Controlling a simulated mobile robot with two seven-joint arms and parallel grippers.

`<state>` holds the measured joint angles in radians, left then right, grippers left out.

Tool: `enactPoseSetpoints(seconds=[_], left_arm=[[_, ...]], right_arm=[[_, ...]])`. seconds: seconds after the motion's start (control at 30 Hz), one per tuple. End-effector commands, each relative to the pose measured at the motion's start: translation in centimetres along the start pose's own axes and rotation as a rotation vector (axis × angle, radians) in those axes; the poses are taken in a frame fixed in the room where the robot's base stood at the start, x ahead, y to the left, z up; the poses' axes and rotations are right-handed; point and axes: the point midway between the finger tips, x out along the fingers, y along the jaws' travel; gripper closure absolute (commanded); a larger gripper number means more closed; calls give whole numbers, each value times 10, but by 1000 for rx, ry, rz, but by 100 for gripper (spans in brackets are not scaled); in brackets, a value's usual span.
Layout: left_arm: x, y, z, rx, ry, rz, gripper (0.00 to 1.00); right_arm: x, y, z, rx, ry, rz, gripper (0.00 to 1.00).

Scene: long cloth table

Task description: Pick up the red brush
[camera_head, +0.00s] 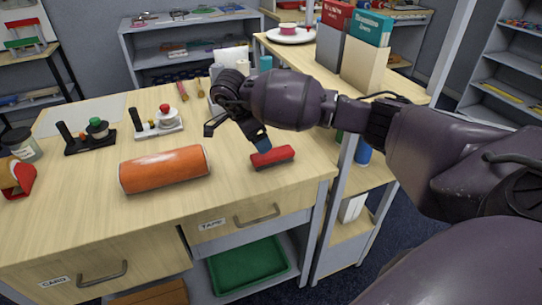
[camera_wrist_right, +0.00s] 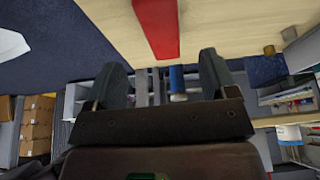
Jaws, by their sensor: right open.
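The red brush (camera_head: 272,157) lies on the wooden table near its front right corner. Its red surface also shows at the top of the right wrist view (camera_wrist_right: 158,25). My right gripper (camera_head: 261,141) is just behind and above the brush in the head view, with a bluish-grey finger close to the brush's far edge; I cannot tell whether they touch. In the right wrist view its two dark fingers (camera_wrist_right: 162,65) are spread with nothing between them, and the brush lies beyond their tips. My left gripper is not in view.
An orange roll (camera_head: 165,168) lies left of the brush. Small black and white devices (camera_head: 158,123) stand behind it. Binders (camera_head: 366,50) stand on the shelf at right. The table's front edge, above a drawer labelled TAPE (camera_head: 247,215), is close to the brush.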

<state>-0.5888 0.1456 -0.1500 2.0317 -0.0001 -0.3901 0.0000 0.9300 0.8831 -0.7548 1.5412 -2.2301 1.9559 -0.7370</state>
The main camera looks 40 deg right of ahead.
Motion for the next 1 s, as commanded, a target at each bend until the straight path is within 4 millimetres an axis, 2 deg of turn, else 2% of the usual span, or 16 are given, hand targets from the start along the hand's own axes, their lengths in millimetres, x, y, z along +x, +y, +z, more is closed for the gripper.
enactPoseSetpoints(seconds=[0.1, 0.37, 0.6, 0.73, 0.97, 1.0], left_arm=[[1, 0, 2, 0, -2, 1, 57], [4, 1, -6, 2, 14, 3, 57], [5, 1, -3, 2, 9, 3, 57], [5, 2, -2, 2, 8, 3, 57], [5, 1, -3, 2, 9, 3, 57], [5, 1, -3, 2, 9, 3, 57]], right_arm=[[21, 1, 1, 0, -1, 4, 21], [42, 0, 0, 1, -2, 3, 21], [75, 0, -3, 0, -2, 3, 21], [82, 0, -4, 0, -2, 1, 21], [83, 0, -4, 0, -1, 0, 21], [83, 0, -4, 0, -1, 0, 24]])
